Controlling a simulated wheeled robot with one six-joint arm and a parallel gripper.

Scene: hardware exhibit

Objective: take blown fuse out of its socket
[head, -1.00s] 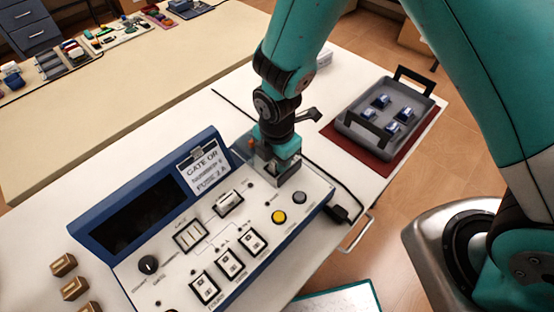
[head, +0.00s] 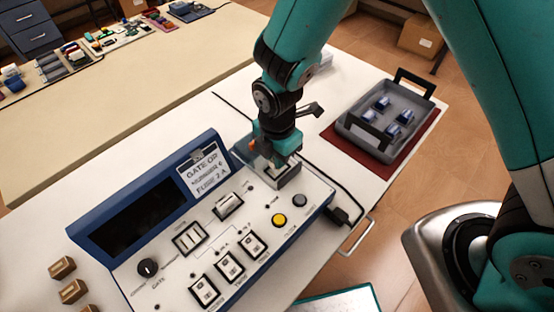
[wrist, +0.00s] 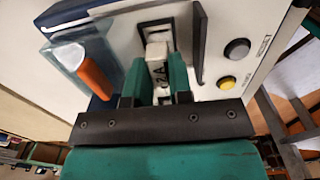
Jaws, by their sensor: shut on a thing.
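The blown fuse (wrist: 158,66) is a pale block marked "2A", held between the two teal fingers of my gripper (wrist: 158,80) in the wrist view. In the head view my gripper (head: 283,160) is low over the grey fuse socket housing (head: 289,182) at the console's upper right corner. My gripper is shut on the fuse. The wrist view shows a pale opening just beyond the fuse; I cannot tell whether the fuse's lower end is still inside it. In the head view my gripper hides the fuse.
The blue-edged console (head: 180,262) carries switches, a knob and a label card (head: 204,171). An orange part (wrist: 95,79) is close left of the fingers in the wrist view. A grey tray (head: 358,136) with several blue-and-white pieces stands on a red mat at right. A black cable (head: 340,184) runs beside the console.

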